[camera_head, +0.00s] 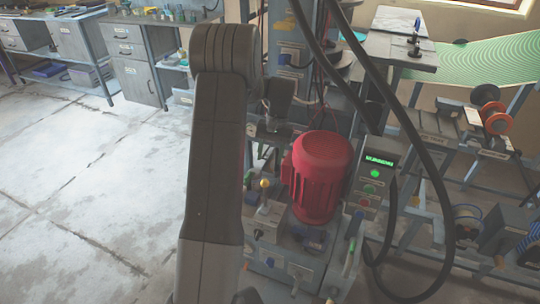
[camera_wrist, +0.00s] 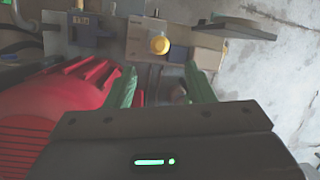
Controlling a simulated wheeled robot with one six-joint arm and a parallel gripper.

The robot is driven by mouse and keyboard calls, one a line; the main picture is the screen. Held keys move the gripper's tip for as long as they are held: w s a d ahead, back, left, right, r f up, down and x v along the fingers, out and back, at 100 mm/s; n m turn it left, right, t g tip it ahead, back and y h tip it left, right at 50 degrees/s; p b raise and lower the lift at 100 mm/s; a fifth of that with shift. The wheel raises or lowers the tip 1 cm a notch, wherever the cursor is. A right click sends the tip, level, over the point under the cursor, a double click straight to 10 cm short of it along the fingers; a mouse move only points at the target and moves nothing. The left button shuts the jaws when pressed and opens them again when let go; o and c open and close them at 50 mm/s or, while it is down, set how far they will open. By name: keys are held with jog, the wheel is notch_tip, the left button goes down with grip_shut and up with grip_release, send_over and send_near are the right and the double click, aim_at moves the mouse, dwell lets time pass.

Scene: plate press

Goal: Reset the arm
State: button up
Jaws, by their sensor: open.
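My gripper (camera_wrist: 163,82) shows in the wrist view with its two green fingers spread apart and nothing between them. A lever with a yellow knob (camera_wrist: 159,44) lies just beyond the fingertips in that view, apart from them as far as I can see. The red motor (camera_wrist: 50,115) fills the left side of the wrist view, close beside the left finger. In the head view my arm rises in front of the press and bends over at the top. The red motor (camera_head: 318,175) stands right of it, and the yellow knob (camera_head: 264,184) is low beside the motor. The fingers are hard to make out there.
A control box (camera_head: 372,180) with a lit green display stands right of the motor. Thick black hoses (camera_head: 348,66) hang over the press. Workbenches (camera_head: 140,60) stand at the back left. The pale floor (camera_head: 80,170) on the left is clear.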

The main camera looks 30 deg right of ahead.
aim_at(264, 187)
jog(key=b+x, duration=0.1)
jog(key=x, duration=1.3)
jog(key=shift+a, duration=0.1)
jog(key=shift+s+a, duration=0.1)
jog(key=shift+s, duration=0.05)
